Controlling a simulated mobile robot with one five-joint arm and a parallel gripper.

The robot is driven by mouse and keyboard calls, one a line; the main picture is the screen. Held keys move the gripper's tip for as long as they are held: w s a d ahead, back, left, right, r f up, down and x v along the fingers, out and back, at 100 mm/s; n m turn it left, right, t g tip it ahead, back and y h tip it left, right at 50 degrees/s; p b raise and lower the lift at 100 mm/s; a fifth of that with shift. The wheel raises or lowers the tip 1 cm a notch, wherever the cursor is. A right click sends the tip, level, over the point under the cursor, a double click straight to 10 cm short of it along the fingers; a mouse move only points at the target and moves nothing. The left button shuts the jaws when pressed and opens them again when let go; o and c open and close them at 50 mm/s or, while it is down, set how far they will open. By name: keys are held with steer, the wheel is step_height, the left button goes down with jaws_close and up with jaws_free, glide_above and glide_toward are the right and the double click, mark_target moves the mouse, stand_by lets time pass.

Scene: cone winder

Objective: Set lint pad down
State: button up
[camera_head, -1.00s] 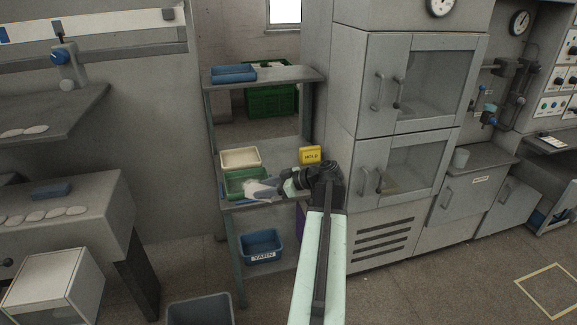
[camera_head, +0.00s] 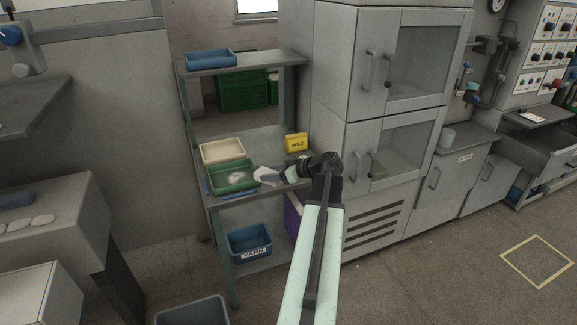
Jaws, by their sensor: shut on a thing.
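My gripper (camera_head: 281,175) is at the end of my outstretched arm, over the front of the middle shelf of the rack. It is shut on a pale grey-blue pad, the lint pad (camera_head: 266,176), which points left towards the green tray (camera_head: 216,188). The pad's left end is at or just over the tray's right edge; I cannot tell whether it touches. Whitish fluff (camera_head: 235,177) lies in the green tray. The fingertips are small and partly hidden by the wrist.
A cream tray (camera_head: 222,151) sits behind the green one, and a yellow HOLD box (camera_head: 297,143) to the right. A blue YARN bin (camera_head: 249,246) and a purple bin (camera_head: 293,221) are below. A grey cabinet (camera_head: 372,200) stands close on the right.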

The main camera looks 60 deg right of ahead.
steer(key=s+d+f+m+h+b, duration=0.3)
steer(key=s+d+f, duration=0.2)
steer(key=s+d, duration=0.3)
steer(key=w+d, duration=0.3)
steer(key=w, duration=0.1)
steer(key=w+d+f+b, duration=0.1)
steer(key=w+d, duration=0.3)
steer(key=w, duration=0.1)
steer(key=w+d, duration=0.3)
steer(key=w, duration=0.1)
steer(key=shift+w+d+f+b, duration=0.2)
steer(key=shift+w+d+b, duration=0.1)
steer(key=shift+d, duration=0.05)
step_height(320, 180, down, 4)
steer(key=b, duration=0.4)
steer(key=shift+r, duration=0.25)
steer(key=shift+f, duration=0.2)
steer(key=o, duration=1.3)
steer(key=shift+r, duration=0.2)
